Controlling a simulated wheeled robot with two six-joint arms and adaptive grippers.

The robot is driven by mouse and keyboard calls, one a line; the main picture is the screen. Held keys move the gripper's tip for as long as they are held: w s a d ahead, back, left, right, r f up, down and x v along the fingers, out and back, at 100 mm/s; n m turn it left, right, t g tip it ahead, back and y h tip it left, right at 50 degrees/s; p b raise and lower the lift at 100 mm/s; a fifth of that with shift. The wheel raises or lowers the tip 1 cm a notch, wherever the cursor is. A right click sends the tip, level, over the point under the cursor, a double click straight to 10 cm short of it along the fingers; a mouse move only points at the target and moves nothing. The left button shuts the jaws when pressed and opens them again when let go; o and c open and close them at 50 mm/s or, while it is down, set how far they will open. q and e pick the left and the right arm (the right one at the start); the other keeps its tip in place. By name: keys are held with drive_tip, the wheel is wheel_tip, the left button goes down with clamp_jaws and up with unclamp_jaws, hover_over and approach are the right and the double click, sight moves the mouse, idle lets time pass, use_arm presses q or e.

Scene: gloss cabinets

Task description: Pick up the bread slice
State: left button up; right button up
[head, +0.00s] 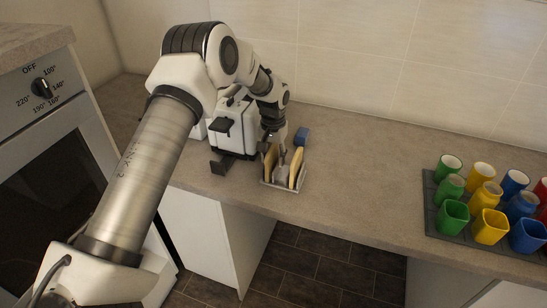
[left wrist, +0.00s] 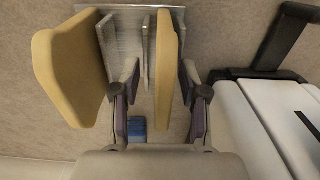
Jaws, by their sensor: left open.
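A metal rack (head: 283,184) on the counter holds two upright bread slices; in the left wrist view the rack (left wrist: 118,42) has thin dividers. One bread slice (head: 270,161) stands on the toaster side, and it shows edge-on in the left wrist view (left wrist: 167,60). The other bread slice (head: 296,167) stands at the rack's right side; in the left wrist view it is the broad one (left wrist: 72,70). My left gripper (head: 271,142) is open over the rack. In the left wrist view its fingers (left wrist: 162,88) lie on either side of the toaster-side slice; contact cannot be told.
A white toaster (head: 233,130) with black parts stands close left of the rack. A small blue object (head: 301,137) lies behind the rack. A dark tray (head: 436,221) of coloured cups is at the right. The middle counter (head: 360,180) is clear; an oven (head: 40,110) is at left.

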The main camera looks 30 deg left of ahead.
use_arm(q)
drive_tip(key=shift+s+a, duration=0.15)
drive_tip(key=shift+s, duration=0.05)
drive_tip(key=shift+s+r, duration=0.15)
drive_tip(key=shift+r, duration=0.05)
clamp_jaws()
drive_tip(key=shift+f, duration=0.1)
